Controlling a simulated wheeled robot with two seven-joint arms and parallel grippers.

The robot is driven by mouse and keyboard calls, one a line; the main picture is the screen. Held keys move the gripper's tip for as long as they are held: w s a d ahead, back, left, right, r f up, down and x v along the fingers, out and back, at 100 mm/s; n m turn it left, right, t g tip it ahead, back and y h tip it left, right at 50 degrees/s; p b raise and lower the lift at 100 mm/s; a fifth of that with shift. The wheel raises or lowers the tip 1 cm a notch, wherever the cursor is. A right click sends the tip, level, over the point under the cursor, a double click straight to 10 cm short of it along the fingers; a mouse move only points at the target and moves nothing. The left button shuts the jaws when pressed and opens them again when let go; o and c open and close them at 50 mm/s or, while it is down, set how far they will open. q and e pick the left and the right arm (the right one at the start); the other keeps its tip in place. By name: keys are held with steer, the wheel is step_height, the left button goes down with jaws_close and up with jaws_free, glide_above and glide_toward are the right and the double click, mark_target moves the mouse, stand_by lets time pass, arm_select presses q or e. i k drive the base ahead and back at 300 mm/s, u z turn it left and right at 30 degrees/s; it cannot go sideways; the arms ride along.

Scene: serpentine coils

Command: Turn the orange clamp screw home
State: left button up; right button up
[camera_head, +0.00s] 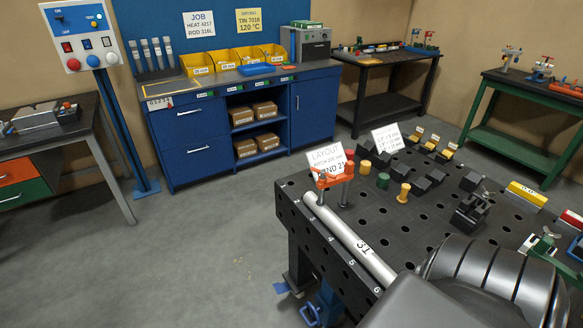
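An orange clamp (328,180) stands at the far left corner of the black perforated welding table (425,237). It sits by the far end of a light grey pipe (348,238) marked 31, which lies along the table's left edge. A red-topped post (348,170) stands right beside the clamp. The clamp's screw is too small to tell apart clearly, and I cannot tell whether it touches the pipe. A dark arm link of mine fills the bottom right and hides the near part of the table. Neither of my grippers shows.
Yellow and green pegs (402,193), black blocks (421,186) and paper signs (388,138) stand on the table. A dark clamp (473,208) and a green toggle clamp (541,241) are at right. A blue cabinet (200,140) stands behind. The floor at left is clear.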

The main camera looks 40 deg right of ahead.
mark_target(323, 174)
steer(key=u, duration=0.4)
steer(key=i, duration=1.5)
steer(key=z, duration=1.95)
